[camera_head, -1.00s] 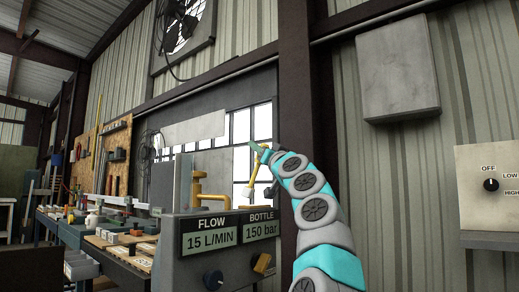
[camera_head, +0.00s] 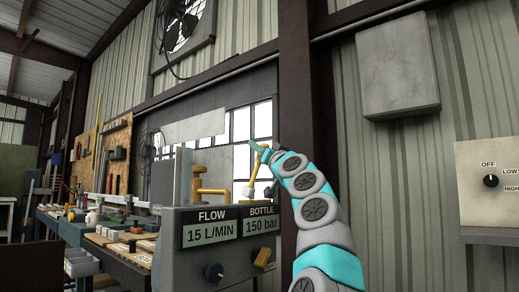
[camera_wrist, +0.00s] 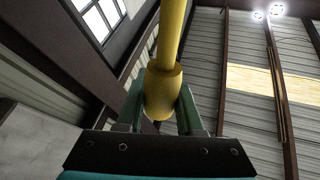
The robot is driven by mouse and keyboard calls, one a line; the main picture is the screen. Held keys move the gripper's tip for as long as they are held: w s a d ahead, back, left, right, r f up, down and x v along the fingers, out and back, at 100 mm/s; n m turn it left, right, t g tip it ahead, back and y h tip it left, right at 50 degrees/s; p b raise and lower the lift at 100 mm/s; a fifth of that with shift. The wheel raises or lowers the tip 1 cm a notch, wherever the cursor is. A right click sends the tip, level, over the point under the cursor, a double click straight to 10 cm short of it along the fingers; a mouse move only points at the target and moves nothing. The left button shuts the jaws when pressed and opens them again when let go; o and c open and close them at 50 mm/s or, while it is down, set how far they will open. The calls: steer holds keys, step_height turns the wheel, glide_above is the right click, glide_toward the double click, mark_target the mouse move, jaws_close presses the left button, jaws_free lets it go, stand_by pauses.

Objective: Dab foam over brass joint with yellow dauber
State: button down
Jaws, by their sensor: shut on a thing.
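My gripper (camera_head: 258,148) is raised in front of the window, above the right part of the grey FLOW and BOTTLE box. It is shut on the yellow dauber (camera_head: 257,171), which hangs tilted, its lower end towards the lower left. A small pale tip (camera_head: 248,191) shows at that end, just above the box. In the wrist view the thick yellow collar of the dauber (camera_wrist: 162,92) sits between the green fingers. A brass-coloured bent pipe (camera_head: 198,181) rises from the box top, left of the dauber. The joint itself and any foam on it are too small to tell.
The grey box (camera_head: 205,262) carries FLOW and BOTTLE displays and knobs. A cluttered workbench (camera_head: 110,250) stands behind it at left. A dark steel post (camera_head: 297,80) is close behind my arm. A control panel (camera_head: 488,185) is on the right wall.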

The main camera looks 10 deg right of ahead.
steer(key=shift+s+d+b, duration=0.55)
steer(key=shift+s+d, duration=0.05)
steer(key=shift+s, duration=0.1)
steer(key=d, duration=0.3)
steer(key=shift+s, duration=0.2)
stand_by(1.6)
